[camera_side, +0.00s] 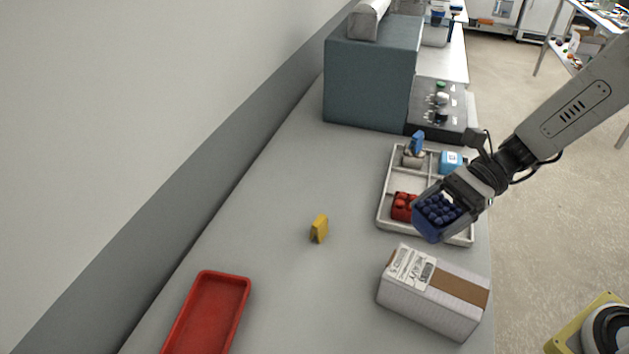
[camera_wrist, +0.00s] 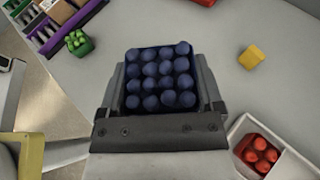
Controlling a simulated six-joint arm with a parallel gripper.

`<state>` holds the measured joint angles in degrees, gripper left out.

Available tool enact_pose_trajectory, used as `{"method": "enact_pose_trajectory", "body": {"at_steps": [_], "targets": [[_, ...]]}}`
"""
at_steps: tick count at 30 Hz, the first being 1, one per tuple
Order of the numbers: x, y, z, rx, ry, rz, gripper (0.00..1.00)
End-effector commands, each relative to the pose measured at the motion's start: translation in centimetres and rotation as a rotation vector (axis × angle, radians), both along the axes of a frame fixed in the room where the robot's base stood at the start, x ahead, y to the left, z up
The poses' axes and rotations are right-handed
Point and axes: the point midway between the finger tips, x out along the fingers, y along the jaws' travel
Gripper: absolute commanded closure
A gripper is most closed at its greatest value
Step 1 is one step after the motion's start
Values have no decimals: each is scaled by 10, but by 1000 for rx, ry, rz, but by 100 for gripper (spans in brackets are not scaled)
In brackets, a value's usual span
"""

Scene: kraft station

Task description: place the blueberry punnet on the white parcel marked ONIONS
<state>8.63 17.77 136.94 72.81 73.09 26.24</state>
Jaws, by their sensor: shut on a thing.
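The blueberry punnet (camera_side: 436,216) is a blue square tub filled with dark blue berries. My gripper (camera_side: 452,195) is shut on it and holds it in the air above the near right part of the divided tray. The punnet also shows from above between the fingers in the wrist view (camera_wrist: 160,75). The white parcel (camera_side: 425,302) lies on the counter nearer the camera, below the punnet in the side view. It has a brown tape band and a printed label on top; the label's words are too small to read. The parcel is not visible in the wrist view.
The pale divided tray (camera_side: 384,206) holds a red punnet (camera_side: 403,206), a light blue box (camera_side: 451,162) and other small items. A yellow block (camera_side: 319,229) stands on the open counter. A red tray (camera_side: 207,312) lies at the near left. A grey-blue cabinet (camera_side: 370,85) stands behind.

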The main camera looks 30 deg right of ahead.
Motion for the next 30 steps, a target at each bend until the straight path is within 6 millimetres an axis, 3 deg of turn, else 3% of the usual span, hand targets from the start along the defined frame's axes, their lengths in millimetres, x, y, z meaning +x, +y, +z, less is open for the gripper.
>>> {"method": "enact_pose_trajectory", "body": {"at_steps": [8, 21, 30], "targets": [[-2, 1, -3, 0, 3, 10, 76], [-1, 1, -39, 1, 3, 7, 76], [-1, 1, -44, 0, 0, 8, 76]]}}
